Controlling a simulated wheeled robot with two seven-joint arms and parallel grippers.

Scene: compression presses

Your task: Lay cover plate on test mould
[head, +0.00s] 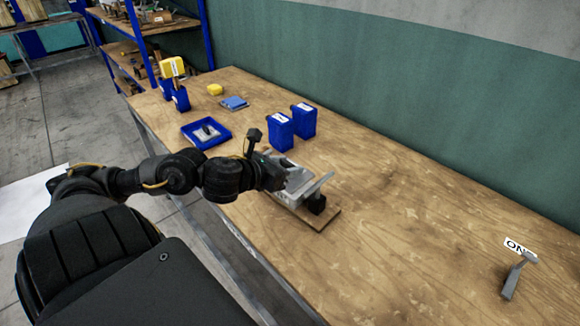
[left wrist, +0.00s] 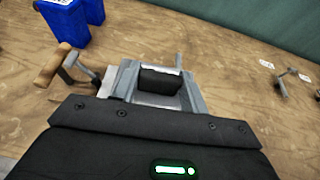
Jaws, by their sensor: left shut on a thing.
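My left gripper (head: 276,176) reaches in at the near end of a grey metal press or mould (head: 300,187) on a wooden baseboard (head: 328,219). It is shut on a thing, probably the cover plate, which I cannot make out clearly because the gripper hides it. In the left wrist view, a dark block (left wrist: 160,80) lies between grey metal sides (left wrist: 194,95), with a pale flat surface below it. I cannot tell whether the held piece touches the grey metal. My right gripper is not in view.
A handle (left wrist: 52,65) sticks up beside the gripper. Blue containers (head: 280,130) stand behind. A blue tray (head: 193,139) holds a small grey piece. A grey lever (head: 514,277) and a label (head: 518,246) are far right. The table (head: 420,230) between is clear.

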